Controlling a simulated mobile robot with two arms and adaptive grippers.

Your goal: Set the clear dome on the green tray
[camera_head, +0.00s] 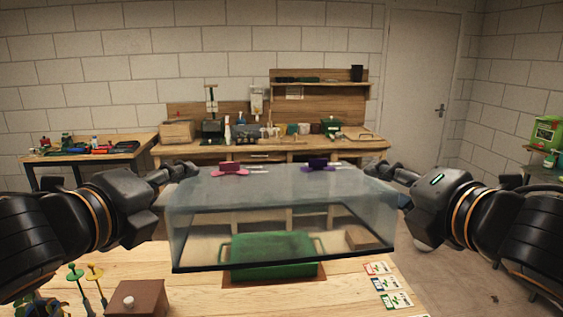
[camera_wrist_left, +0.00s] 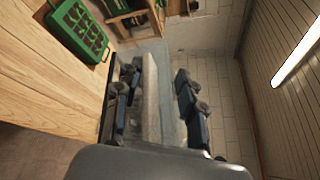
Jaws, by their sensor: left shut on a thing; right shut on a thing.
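The clear dome (camera_head: 282,190), a wide see-through box-like cover, is held level in the air above the work table in the head view. In the left wrist view the left fingers (camera_wrist_left: 156,100) clasp a pale part of the dome (camera_wrist_left: 151,85). The green tray (camera_wrist_left: 68,38), with dark cells, lies at upper left there.
Seed packets (camera_head: 388,285) lie right of the tray. A brown box with a white knob (camera_head: 137,298) and yellow and green stakes (camera_head: 94,273) stand at front left. A wooden block (camera_head: 362,237) shows through the dome. A cluttered bench (camera_head: 265,150) stands behind.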

